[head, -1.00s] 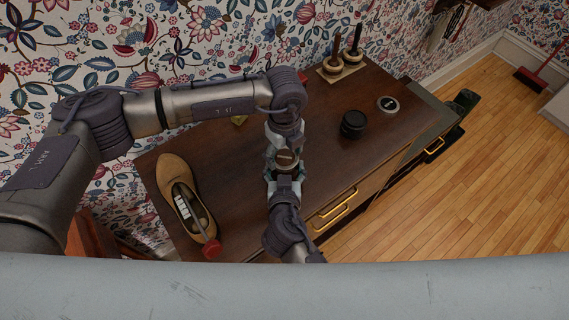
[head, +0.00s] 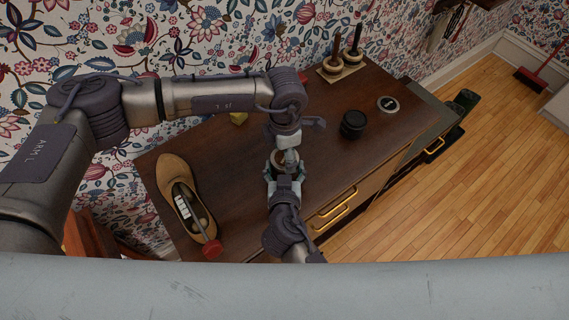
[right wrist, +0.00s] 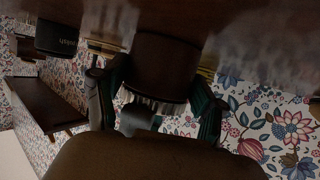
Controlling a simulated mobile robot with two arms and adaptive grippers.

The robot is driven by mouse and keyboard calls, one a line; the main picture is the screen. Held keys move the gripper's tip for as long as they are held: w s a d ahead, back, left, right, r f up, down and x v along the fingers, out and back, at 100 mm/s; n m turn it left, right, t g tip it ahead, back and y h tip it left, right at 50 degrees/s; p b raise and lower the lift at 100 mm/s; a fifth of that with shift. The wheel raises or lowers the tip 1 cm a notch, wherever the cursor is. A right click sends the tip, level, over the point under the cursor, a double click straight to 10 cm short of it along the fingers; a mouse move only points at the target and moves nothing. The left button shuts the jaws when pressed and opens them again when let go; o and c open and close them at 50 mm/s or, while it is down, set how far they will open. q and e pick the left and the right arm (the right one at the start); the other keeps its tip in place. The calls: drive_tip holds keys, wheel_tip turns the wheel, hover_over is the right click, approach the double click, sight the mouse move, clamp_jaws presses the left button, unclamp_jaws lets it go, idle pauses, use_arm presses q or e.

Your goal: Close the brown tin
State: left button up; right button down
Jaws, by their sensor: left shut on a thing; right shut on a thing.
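The brown tin (head: 279,157) is upright above the dresser's front part, between my two grippers. It also shows in the right wrist view (right wrist: 165,62), between the fingers of my right gripper (right wrist: 158,100). My right gripper (head: 285,176) is shut around the tin's side, from the front. My left gripper (head: 290,152) comes down from above and is shut on the top of the tin, at its lid. The fingers hide most of the lid, and I cannot tell whether it sits fully down.
A brown shoe (head: 174,174) with a red-ended tool (head: 211,249) lies left on the dresser (head: 235,200). A black tin (head: 353,124), a small round tin (head: 388,104) and two brushes on a stand (head: 342,72) are right. A yellow block (head: 238,118) lies behind.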

use_arm(q)
drive_tip(key=m, duration=0.7)
drive_tip(key=shift+a+f+m, duration=0.15)
drive_tip(key=shift+f+m, duration=0.1)
drive_tip(key=shift+m, duration=0.05)
use_arm(e)
drive_tip(key=shift+a, duration=0.1)
use_arm(q)
drive_tip(key=m, duration=0.5)
use_arm(e)
drive_tip(key=shift+r, duration=0.1)
use_arm(q)
drive_tip(key=o, duration=1.3)
drive_tip(key=shift+r, duration=0.1)
drive_tip(key=shift+r, duration=2.3)
drive_tip(key=shift+c, duration=0.2)
